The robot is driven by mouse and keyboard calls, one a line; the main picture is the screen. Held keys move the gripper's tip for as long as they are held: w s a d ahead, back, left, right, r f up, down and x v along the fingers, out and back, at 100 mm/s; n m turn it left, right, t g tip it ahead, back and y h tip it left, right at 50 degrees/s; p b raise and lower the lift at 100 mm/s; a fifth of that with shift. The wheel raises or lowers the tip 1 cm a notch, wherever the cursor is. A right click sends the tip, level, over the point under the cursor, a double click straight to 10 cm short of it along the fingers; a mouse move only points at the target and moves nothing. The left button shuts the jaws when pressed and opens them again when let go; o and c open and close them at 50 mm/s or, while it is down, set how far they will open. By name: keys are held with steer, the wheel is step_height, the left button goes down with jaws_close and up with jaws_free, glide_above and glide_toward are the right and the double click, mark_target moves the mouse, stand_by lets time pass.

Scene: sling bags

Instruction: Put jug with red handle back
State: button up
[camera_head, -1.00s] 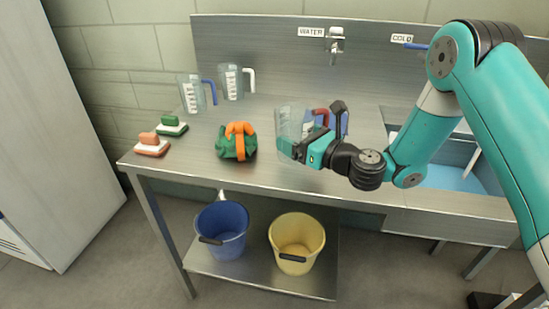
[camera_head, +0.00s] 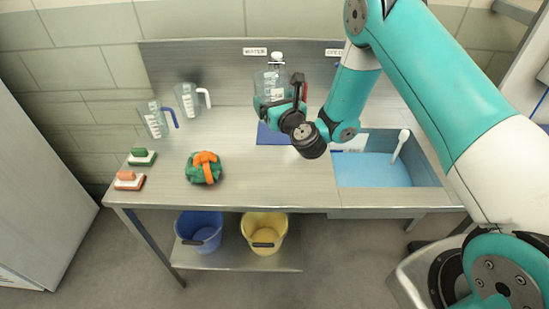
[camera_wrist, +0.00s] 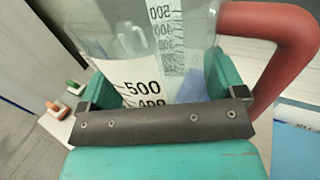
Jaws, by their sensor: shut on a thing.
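My gripper (camera_head: 279,108) is shut on the clear jug (camera_head: 268,84) with the red handle (camera_head: 299,90). The jug is held upright at the back of the steel counter, in front of the tap (camera_head: 277,58) by the WATER label. In the wrist view the jug (camera_wrist: 120,45) stands between both fingers, with its red handle (camera_wrist: 290,40) at the right. Whether its base touches the counter is hidden. A flat blue patch (camera_head: 268,136) lies below it on the counter. Two other clear jugs stand at the back left, one with a blue handle (camera_head: 173,116), one with a white handle (camera_head: 205,98).
A green and orange bundle (camera_head: 204,174) lies on the counter (camera_head: 250,182) at the front left. Two brushes, green (camera_head: 141,155) and orange (camera_head: 128,178), lie at the left end. A sink (camera_head: 375,170) is at the right. Blue (camera_head: 200,238) and yellow (camera_head: 262,242) buckets stand below.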

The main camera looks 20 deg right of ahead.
step_height(320, 180, down, 20)
steer(key=b, duration=2)
steer(key=shift+f, duration=0.25)
steer(key=shift+r, duration=0.2)
steer(key=shift+f, duration=0.2)
steer(key=o, duration=0.8)
